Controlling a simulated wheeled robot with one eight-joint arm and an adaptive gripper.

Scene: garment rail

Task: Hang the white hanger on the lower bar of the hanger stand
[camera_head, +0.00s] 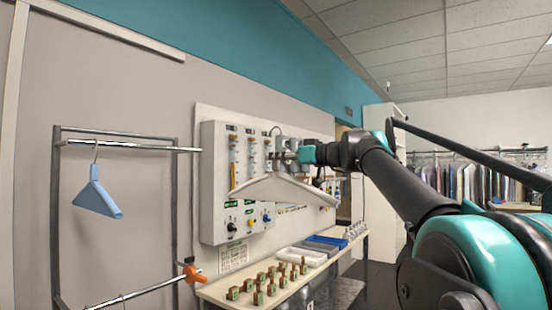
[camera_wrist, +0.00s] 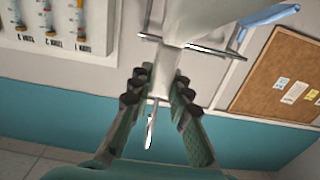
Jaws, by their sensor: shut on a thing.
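The white hanger (camera_head: 284,188) is in my gripper (camera_head: 284,157), which is shut on it near the base of its hook. It hangs roughly level in front of the wall panel, right of the hanger stand (camera_head: 56,225) and apart from it. The stand's lower bar (camera_head: 150,290) is at the bottom left, below the hanger's height. In the wrist view, the white hanger (camera_wrist: 205,18) extends up from my gripper (camera_wrist: 158,88), and its metal hook (camera_wrist: 151,125) shows between the fingers.
A blue hanger (camera_head: 97,197) hangs on the stand's upper bar (camera_head: 130,146). An orange piece (camera_head: 188,272) sits near the lower bar's right end. A table (camera_head: 225,292) with bottles and trays stands right of the stand.

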